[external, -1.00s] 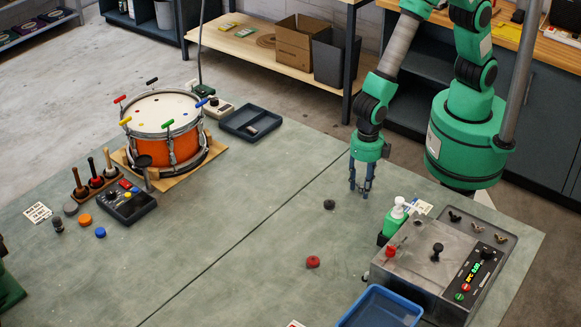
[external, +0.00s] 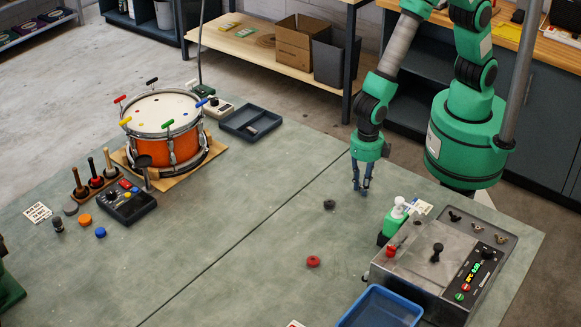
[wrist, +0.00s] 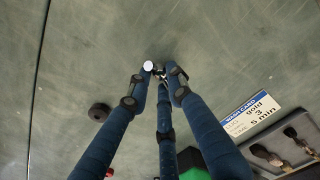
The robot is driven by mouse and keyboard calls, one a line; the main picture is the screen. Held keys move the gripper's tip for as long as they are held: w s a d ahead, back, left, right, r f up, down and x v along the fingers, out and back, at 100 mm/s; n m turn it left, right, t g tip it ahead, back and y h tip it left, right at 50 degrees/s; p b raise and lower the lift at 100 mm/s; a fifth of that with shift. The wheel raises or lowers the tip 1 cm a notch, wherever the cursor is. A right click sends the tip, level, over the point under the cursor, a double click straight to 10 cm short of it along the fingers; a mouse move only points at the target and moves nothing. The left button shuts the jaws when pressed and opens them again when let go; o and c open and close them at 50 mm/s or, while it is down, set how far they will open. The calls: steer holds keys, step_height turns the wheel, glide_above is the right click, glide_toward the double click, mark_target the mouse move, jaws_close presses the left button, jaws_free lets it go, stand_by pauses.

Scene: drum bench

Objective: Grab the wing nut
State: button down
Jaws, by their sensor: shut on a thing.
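My gripper (external: 361,192) is at the far right part of the bench, behind the soap bottle. In the wrist view its blue fingers (wrist: 158,72) are drawn together on a small shiny piece (wrist: 160,71). The fingers mostly hide this piece, and I cannot tell whether it is a wing nut. A pale round spot (wrist: 148,66) shows beside it at the left fingertip. Wing nuts lie apart from my gripper on the grey tray at right: a dark one (external: 455,215) and two brownish ones (external: 478,227) (external: 501,238).
A green pump bottle (external: 396,222), a metal control box (external: 435,262) and a blue bin (external: 385,308) stand at right. A dark disc (external: 329,204) and a red knob (external: 313,261) lie on the bench. The drum (external: 165,127) is far left; the bench middle is mostly clear.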

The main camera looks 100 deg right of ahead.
steer(key=shift+r, duration=0.15)
steer(key=shift+r, duration=0.55)
step_height(320, 180, up, 2)
steer(key=shift+r+p, duration=0.15)
steer(key=shift+p, duration=0.55)
steer(key=s+d, duration=0.2)
steer(key=s, duration=0.2)
steer(key=s+d+r+p, duration=0.1)
steer(key=s+d, duration=0.2)
steer(key=s, duration=0.2)
steer(key=s+d+p, duration=0.1)
steer(key=s+d, duration=0.2)
steer(key=s, duration=0.1)
steer(key=shift+s+d+r, duration=0.15)
steer(key=shift+s+d, duration=0.05)
steer(key=shift+s, duration=0.1)
